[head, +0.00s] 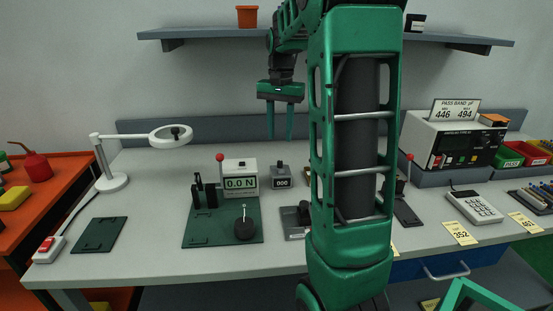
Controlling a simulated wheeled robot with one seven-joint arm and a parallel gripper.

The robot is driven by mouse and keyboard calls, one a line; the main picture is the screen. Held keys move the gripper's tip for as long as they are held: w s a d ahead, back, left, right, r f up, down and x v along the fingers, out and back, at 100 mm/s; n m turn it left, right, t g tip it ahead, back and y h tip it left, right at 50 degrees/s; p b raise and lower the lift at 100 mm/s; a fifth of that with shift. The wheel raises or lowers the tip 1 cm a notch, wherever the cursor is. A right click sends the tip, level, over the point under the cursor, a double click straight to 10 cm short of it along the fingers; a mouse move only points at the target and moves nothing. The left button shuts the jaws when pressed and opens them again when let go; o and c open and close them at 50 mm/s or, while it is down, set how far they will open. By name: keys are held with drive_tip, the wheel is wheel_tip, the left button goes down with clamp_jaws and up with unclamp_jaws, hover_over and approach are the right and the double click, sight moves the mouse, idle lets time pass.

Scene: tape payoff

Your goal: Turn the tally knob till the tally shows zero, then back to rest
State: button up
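The tally is most likely the small grey box (282,177) on the bench, right of the force display. Its window seems to read 000, though the digits are very small. A small dark stub shows on its top; I cannot tell whether this is the knob. My gripper (280,134) hangs above and behind the tally in the picture, fingers pointing down. The two fingers are apart with nothing between them, and it does not touch the tally. My arm hides the bench just right of the tally.
A display reading 0.0 N (240,178) stands left of the tally by a green plate (222,234) and a red-knobbed lever (220,158). A magnifier lamp (171,136) stands left. A meter (446,140) and keypad (474,207) are right. A shelf (215,35) runs above.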

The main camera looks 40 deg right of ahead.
sight(280, 164)
wheel_tip(280, 164, down, 9)
drive_tip(key=shift+f, duration=0.2)
idle(0.3)
clamp_jaws()
